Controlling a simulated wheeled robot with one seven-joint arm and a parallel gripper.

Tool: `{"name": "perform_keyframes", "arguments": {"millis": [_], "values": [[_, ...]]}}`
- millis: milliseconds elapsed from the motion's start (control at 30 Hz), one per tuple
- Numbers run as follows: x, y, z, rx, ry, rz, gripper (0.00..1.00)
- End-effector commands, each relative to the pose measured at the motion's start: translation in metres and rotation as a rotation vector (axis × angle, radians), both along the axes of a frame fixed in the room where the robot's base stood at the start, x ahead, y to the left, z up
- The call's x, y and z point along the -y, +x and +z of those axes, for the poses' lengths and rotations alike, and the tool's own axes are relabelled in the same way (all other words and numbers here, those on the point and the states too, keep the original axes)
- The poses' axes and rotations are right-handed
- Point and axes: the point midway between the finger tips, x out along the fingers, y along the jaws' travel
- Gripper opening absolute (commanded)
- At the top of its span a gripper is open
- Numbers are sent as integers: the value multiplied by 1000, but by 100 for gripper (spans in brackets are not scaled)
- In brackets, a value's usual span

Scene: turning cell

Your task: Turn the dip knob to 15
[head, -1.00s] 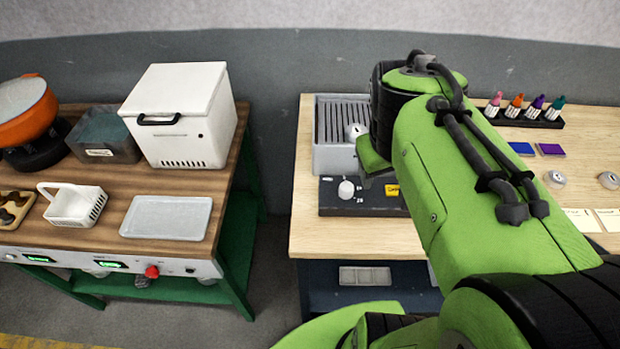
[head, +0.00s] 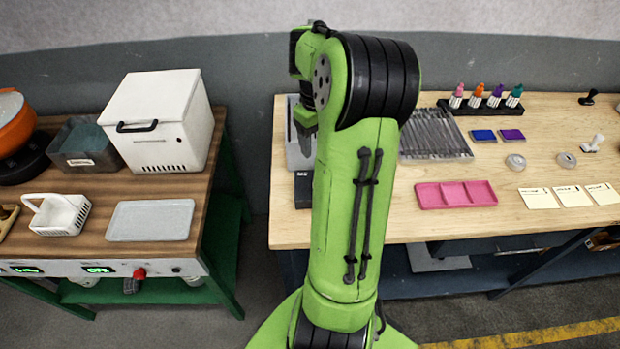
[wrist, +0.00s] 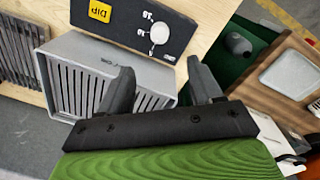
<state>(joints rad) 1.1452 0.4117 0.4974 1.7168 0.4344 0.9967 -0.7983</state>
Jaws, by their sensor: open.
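The dip knob (wrist: 160,34) is a round white knob on a black panel (wrist: 125,24), beside a yellow DIP label (wrist: 100,11), in the wrist view. Small white scale marks ring it, too small to read surely, so I cannot tell its setting. My gripper (wrist: 160,78) is open and empty, its two dark fingers apart over the grey slatted box, with the knob beyond the fingertips and not touched. In the head view, my arm hides the knob and most of the panel; only the panel's dark left edge (head: 303,190) shows.
The grey slatted box (wrist: 85,80) adjoins the panel. On the right bench (head: 400,225) are a pink tray (head: 455,194), a dark ribbed rack (head: 432,135) and several bottles. A left bench holds a white box (head: 160,120) and a tray (head: 150,220), across a floor gap.

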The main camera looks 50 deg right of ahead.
Motion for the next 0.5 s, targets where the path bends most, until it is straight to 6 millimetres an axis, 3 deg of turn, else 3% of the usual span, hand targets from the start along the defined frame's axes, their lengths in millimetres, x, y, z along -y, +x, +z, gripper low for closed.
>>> {"name": "perform_keyframes", "arguments": {"millis": [500], "values": [[3,-2,-127,-2,5,0,65]]}}
